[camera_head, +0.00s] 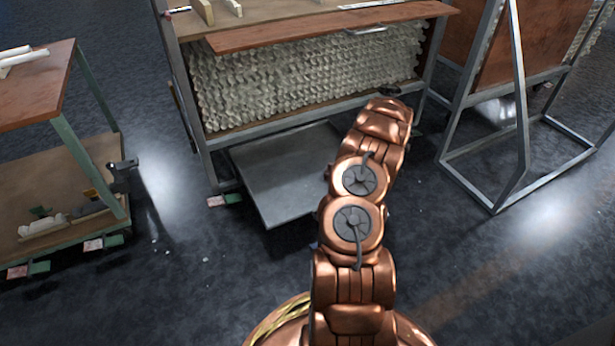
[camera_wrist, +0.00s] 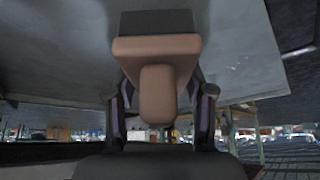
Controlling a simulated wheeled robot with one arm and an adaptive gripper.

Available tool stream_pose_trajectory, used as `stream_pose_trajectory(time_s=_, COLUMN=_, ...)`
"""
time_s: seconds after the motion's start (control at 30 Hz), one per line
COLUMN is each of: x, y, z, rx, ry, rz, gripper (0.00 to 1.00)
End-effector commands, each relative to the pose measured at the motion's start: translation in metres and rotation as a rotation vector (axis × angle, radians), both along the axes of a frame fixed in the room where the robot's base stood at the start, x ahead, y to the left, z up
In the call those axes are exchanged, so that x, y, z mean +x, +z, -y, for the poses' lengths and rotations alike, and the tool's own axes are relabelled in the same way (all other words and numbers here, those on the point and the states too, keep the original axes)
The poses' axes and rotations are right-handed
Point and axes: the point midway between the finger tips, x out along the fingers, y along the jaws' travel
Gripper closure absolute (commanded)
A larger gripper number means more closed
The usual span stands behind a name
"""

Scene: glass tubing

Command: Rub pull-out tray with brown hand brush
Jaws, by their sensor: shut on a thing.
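The pull-out tray (camera_head: 285,172) is a flat grey metal sheet low at the foot of the rack, sticking out over the floor. My copper arm covers its right side in the head view. In the wrist view the grey tray (camera_wrist: 245,70) fills much of the upper part, with a corner at right. The brown hand brush (camera_wrist: 157,48) has a stubby handle and a dark bristle block (camera_wrist: 156,22). My gripper (camera_wrist: 160,100) is shut on its handle. The bristles overlap the tray in the wrist view; I cannot tell whether they touch. My arm hides the brush in the head view.
The rack of stacked glass tubes (camera_head: 300,80) stands above the tray, with a reddish-brown board (camera_head: 330,27) over it. A two-level cart (camera_head: 75,190) stands at left. A metal frame (camera_head: 480,120) stands at right. Dark floor is open between them.

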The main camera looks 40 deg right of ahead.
Motion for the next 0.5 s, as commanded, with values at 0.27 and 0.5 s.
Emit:
stream_pose_trajectory(time_s=0.27, x=0.003, y=0.035, z=-0.004, rx=0.001, ry=0.007, rz=0.002, gripper=0.8)
stream_pose_trajectory(time_s=0.5, x=0.006, y=0.058, z=-0.006, rx=0.0, ry=0.012, rz=0.002, gripper=0.8)
